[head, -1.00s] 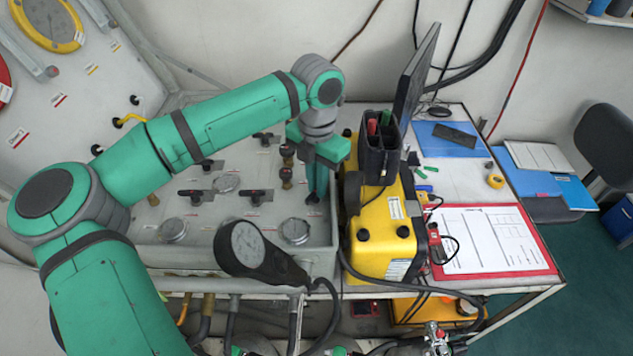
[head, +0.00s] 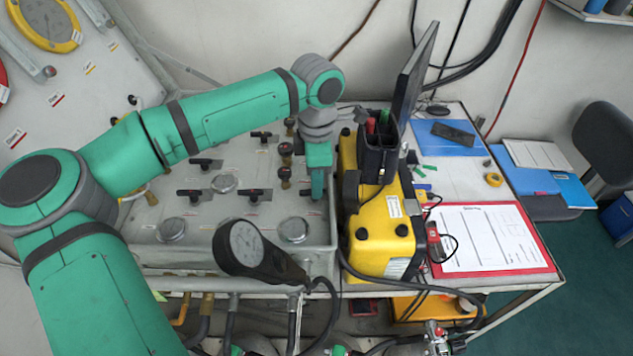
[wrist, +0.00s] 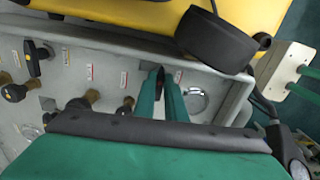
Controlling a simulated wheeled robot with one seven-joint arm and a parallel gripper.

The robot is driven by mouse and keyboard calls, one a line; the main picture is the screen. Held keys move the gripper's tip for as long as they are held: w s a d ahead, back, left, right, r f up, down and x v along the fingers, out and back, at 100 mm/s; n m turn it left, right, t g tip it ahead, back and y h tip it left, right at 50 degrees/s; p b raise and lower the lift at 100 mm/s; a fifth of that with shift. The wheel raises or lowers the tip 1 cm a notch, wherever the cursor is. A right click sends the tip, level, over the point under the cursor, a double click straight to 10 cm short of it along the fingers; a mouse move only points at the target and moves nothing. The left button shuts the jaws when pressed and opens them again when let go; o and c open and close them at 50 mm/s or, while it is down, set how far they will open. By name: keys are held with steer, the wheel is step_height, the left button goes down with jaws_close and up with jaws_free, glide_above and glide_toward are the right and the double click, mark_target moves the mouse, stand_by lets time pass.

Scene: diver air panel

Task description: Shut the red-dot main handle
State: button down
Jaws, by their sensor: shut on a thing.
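My gripper (head: 317,192) points down at the right end of the grey valve panel (head: 325,262). Its green fingers are shut on a small black handle, seen between them in the wrist view (wrist: 178,76). A bit of this handle (head: 306,192) shows left of the fingers in the head view. Other black handles stand to the left, such as one at the middle (head: 255,194) and one further left (head: 195,195).
A yellow case (head: 385,235) stands close to the right of my gripper. A black handheld gauge (head: 250,250) leans at the panel's front edge. Brass-stemmed black knobs (head: 285,160) stand just left of my gripper. A clipboard with paper (head: 490,238) lies further right.

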steer(key=shift+m, duration=0.5)
steer(key=c, duration=1.8)
jaws_free()
steer(key=shift+r, duration=0.1)
step_height(320, 180, up, 11)
steer(key=shift+f, duration=0.15)
